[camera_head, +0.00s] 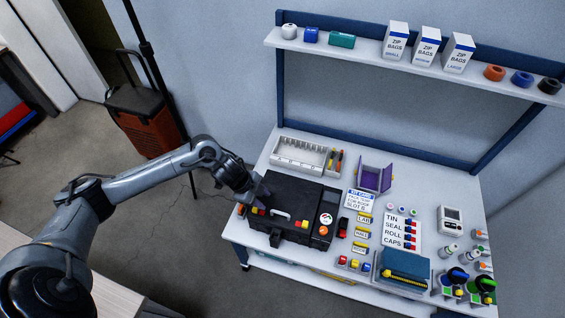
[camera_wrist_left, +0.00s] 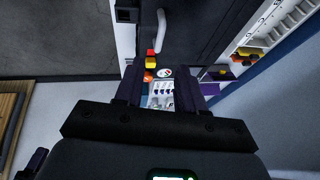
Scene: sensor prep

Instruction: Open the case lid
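The black case (camera_head: 290,193) stands on the left of the white workbench with its lid down. It has a pale handle (camera_head: 279,214) and red-yellow latch pieces (camera_head: 258,211) along its front. My left gripper (camera_head: 257,193) is at the left end of the case, close over its left edge; I cannot tell whether it touches. In the left wrist view the gripper's two fingers (camera_wrist_left: 160,92) are apart with nothing held between them. The dark lid (camera_wrist_left: 195,25) and handle (camera_wrist_left: 161,30) show beyond them. My right gripper is not in view.
A white compartment tray (camera_head: 297,153) stands behind the case. A purple open holder (camera_head: 374,176), label cards (camera_head: 402,230) and a blue box (camera_head: 403,266) lie to its right. A shelf (camera_head: 420,62) runs above the bench.

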